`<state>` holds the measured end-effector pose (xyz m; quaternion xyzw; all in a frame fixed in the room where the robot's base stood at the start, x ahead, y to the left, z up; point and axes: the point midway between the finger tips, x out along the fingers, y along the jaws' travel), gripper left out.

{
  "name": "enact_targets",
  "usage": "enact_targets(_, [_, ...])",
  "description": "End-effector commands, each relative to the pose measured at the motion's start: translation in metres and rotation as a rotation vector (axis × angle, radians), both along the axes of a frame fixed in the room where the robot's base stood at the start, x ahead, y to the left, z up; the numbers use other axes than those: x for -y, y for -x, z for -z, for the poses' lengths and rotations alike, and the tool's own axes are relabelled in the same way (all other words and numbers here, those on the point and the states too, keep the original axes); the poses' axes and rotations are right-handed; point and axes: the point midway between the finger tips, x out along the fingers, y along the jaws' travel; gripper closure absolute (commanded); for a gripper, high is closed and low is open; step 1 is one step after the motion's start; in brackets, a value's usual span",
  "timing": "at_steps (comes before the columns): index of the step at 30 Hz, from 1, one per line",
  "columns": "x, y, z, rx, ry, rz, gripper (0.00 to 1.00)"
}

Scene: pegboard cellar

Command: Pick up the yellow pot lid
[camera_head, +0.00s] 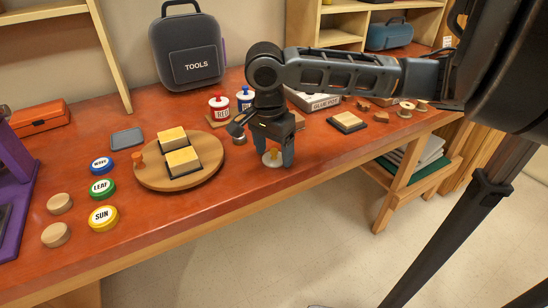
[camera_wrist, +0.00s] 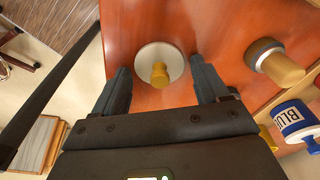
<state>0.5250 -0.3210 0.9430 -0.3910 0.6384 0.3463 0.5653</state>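The yellow pot lid (camera_head: 272,158), a pale round disc with a yellow knob, lies flat near the bench's front edge. It also shows in the wrist view (camera_wrist: 145,55), knob towards the camera. My gripper (camera_head: 274,150) is open and points down over the lid. In the wrist view, my gripper's two dark fingers (camera_wrist: 161,72) stand left and right of the knob, with clear gaps and nothing held. In the head view, the fingers partly hide the lid.
A yellow-handled piece (camera_wrist: 280,67) with a dark collar and a blue-labelled pot (camera_wrist: 297,120) lie to the right in the wrist view. A red-labelled pot (camera_head: 219,108) stands behind my gripper. A round wooden board (camera_head: 180,185) with yellow-topped blocks is on the left.

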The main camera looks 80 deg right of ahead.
Motion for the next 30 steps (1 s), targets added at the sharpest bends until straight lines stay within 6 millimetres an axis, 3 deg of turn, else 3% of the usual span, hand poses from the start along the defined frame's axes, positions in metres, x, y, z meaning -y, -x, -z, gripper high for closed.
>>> enact_targets(13, [0.000, 0.000, 0.000, 0.000, -0.001, 0.000, 0.69])
enact_targets(22, [0.000, -0.001, -0.006, 0.001, 0.000, 0.000, 0.70])
enact_targets(30, [0.000, -0.001, -0.054, 0.003, 0.001, -0.001, 0.70])
